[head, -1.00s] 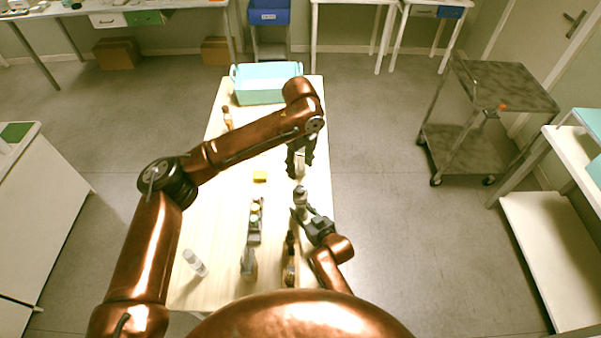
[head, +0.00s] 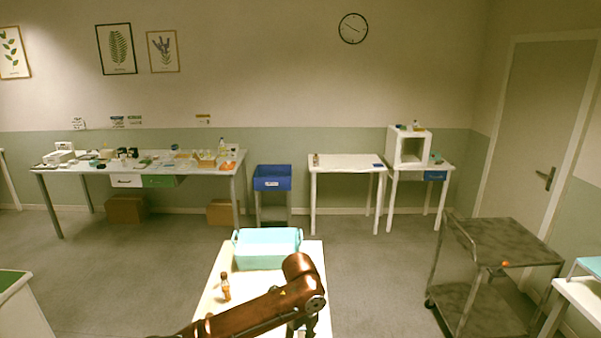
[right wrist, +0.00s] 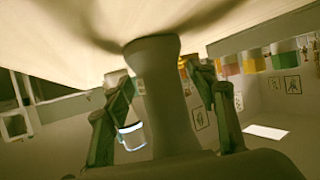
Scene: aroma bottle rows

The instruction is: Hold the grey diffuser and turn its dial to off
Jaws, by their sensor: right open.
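In the right wrist view, a grey body with a flared end, which looks like the grey diffuser (right wrist: 154,85), stands between the two fingers of my right gripper (right wrist: 165,95). The fingers are spread on either side of it, with a gap visible at the right. Its dial cannot be made out. In the head view, only the upper part of my left gripper (head: 298,328) shows at the bottom edge, below my bent copper arm. Its fingertips are cut off. The diffuser and my right gripper are outside the head view.
A grey cart (head: 500,245) stands at the right. Cluttered benches line the back wall.

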